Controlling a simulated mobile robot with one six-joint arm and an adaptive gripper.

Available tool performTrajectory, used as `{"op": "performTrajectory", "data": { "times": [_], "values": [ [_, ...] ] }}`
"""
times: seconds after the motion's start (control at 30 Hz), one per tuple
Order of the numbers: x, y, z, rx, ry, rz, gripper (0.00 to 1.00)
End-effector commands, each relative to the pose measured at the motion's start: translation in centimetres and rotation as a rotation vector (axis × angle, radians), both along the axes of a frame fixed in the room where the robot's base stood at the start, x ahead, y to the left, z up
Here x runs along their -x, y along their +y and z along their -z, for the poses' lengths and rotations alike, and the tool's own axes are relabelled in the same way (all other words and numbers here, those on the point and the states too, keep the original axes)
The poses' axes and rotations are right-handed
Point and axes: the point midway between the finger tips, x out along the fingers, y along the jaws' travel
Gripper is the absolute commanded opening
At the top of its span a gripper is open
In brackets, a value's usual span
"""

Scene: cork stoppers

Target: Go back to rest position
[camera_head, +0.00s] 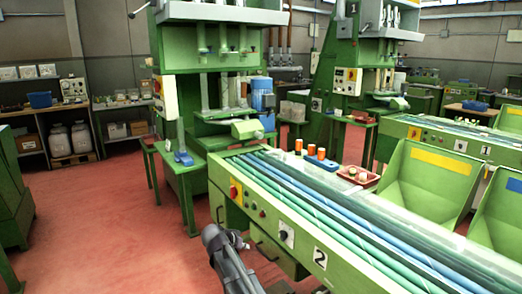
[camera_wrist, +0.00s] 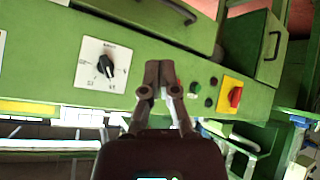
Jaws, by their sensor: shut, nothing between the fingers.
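My gripper (camera_wrist: 158,70) is shut and empty in the wrist view, its two fingertips together in front of the green control panel of the machine. The wrist view appears turned over, with the machine's drawers at the top. In the head view my arm shows at the bottom centre, in front of the green conveyor machine (camera_head: 258,219) marked 2. The fingertips are hard to make out there.
The dial plate (camera_wrist: 101,65) and red-on-yellow switch (camera_wrist: 235,95) are close beyond my fingers. Green hoppers (camera_head: 429,178) stand at the right. A tall green machine (camera_head: 166,55) stands behind the conveyor. The red floor (camera_head: 110,225) at the left is clear.

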Motion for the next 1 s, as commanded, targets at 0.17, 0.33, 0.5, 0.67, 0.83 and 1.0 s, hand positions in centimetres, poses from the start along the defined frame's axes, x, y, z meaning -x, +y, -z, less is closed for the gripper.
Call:
{"op": "performTrajectory", "data": {
  "times": [0.17, 0.33, 0.5, 0.67, 0.83, 1.0],
  "values": [
    [1.0, -1.5, 0.5, -0.005, 0.043, -0.003, 0.00],
    [2.2, -3.6, 1.1, -0.012, 0.097, -0.003, 0.00],
    [4.0, -6.5, 1.8, -0.027, 0.173, -0.006, 0.00],
    [6.7, -10.2, 2.8, -0.057, 0.272, -0.018, 0.00],
    [11.0, -14.8, 4.0, -0.118, 0.410, -0.056, 0.00],
    [15.5, -18.5, 5.0, -0.198, 0.531, -0.115, 0.00]
  ]
}}
